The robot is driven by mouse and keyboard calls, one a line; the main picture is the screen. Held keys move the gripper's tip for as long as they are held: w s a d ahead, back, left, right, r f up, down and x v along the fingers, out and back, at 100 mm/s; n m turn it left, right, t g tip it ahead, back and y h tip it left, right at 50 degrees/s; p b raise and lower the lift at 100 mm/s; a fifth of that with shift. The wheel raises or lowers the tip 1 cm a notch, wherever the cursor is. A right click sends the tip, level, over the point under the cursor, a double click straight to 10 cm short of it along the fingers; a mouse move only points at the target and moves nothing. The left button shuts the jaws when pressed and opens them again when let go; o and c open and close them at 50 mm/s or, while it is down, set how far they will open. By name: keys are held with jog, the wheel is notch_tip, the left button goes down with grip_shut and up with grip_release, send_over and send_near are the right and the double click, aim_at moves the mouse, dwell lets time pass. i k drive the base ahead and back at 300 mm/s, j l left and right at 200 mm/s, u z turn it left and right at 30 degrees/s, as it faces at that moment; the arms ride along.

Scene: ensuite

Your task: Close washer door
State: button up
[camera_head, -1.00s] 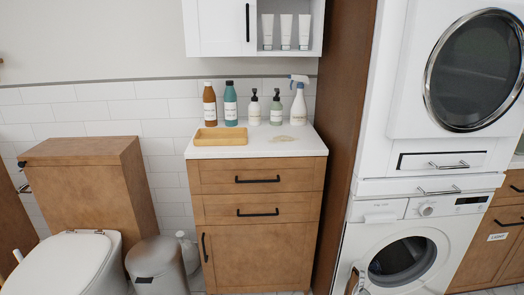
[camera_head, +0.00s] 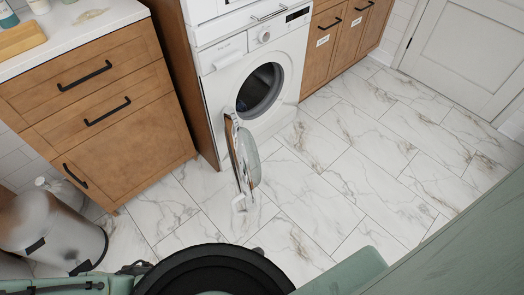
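The white front-loading washer (camera_head: 219,88) stands in the upper middle of the head view, below a stacked upper unit. Its round drum opening (camera_head: 260,90) is uncovered and dark inside. The washer door (camera_head: 247,158) stands open, swung out toward me from the left side of the opening. I see it nearly edge-on, with a chrome rim, a glass bowl and a white piece at its lower end. My gripper does not show in this view, so I cannot see its fingers.
A wooden drawer cabinet (camera_head: 95,100) stands left of the washer, with a grey bin (camera_head: 55,228) at lower left. Wooden cabinets (camera_head: 335,40) stand to the right. The marble floor (camera_head: 345,165) before the washer is clear. My own green and black parts fill the bottom edge.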

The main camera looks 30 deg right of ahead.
aim_at(238, 156)
jog(key=j+z, duration=0.95)
jog(key=j+u, duration=0.15)
jog(key=j, duration=0.45)
